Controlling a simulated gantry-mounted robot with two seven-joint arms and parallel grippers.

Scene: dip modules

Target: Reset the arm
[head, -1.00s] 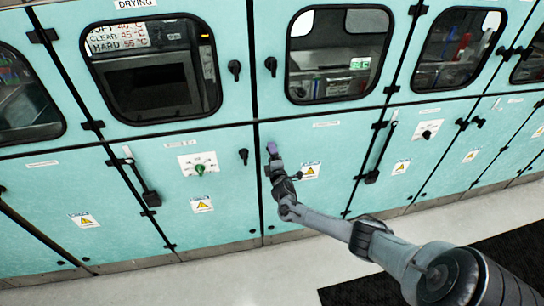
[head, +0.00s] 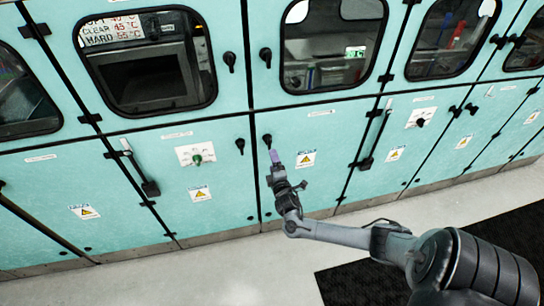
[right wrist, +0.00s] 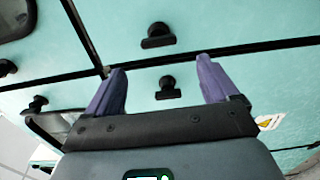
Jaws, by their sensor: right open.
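My right gripper (head: 275,157) is in front of the teal cabinet wall (head: 105,175), just below a black door knob (head: 267,140). In the right wrist view its two purple fingers (right wrist: 160,66) are spread apart with nothing held between them. A black knob (right wrist: 167,88) shows in the gap between the fingers, beyond them, and another knob (right wrist: 157,36) shows above. Both look apart from the fingers. My left gripper is in neither view.
Windowed upper doors (head: 335,45) and lower panels with levers and knobs line the wall. A panel with a green knob (head: 196,155) is to the left. The pale floor (head: 205,275) is clear, with a dark mat (head: 350,285) at lower right.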

